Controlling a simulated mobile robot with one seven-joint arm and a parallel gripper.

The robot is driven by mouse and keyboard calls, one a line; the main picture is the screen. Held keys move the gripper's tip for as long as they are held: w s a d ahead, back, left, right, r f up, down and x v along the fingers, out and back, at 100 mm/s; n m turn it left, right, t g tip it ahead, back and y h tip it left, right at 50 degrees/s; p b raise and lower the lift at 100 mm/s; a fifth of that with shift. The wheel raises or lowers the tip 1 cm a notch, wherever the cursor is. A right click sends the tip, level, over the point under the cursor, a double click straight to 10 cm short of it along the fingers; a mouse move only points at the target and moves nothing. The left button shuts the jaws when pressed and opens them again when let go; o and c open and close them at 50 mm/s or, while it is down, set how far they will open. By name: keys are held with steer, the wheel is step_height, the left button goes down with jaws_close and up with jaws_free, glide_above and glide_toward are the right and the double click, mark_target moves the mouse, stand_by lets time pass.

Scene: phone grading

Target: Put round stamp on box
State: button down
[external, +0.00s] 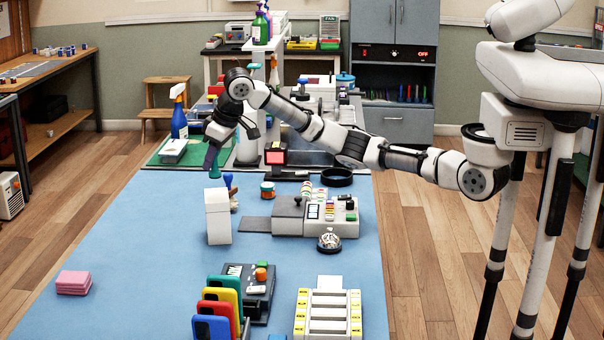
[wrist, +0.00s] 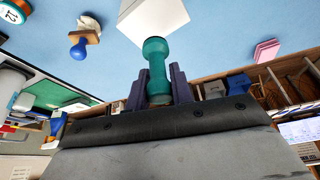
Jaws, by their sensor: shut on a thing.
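My gripper (external: 211,157) is shut on the round stamp, which has a teal body (external: 215,170). In the wrist view the two dark fingers (wrist: 163,85) grip the teal round stamp (wrist: 156,55) on both sides. The white box (external: 218,221) stands upright on the blue table. The stamp is upright just over the box's top; I cannot tell whether it touches. In the wrist view the white box (wrist: 152,18) lies right past the stamp's far end, partly hidden by it.
A blue-handled stamp (external: 228,181) stands just behind the box, also in the wrist view (wrist: 82,45). A grey device (external: 290,218) is to the right. Coloured phones (external: 222,305) stand in front. Pink pads (external: 74,282) lie at the left; the table between is clear.

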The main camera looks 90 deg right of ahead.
mark_target(214, 169)
steer(key=shift+f, duration=2.35)
steer(key=shift+f, duration=0.1)
steer(key=c, duration=1.2)
jaws_free()
steer(key=shift+c, duration=0.2)
steer(key=v, duration=1.2)
steer(key=shift+b, duration=0.45)
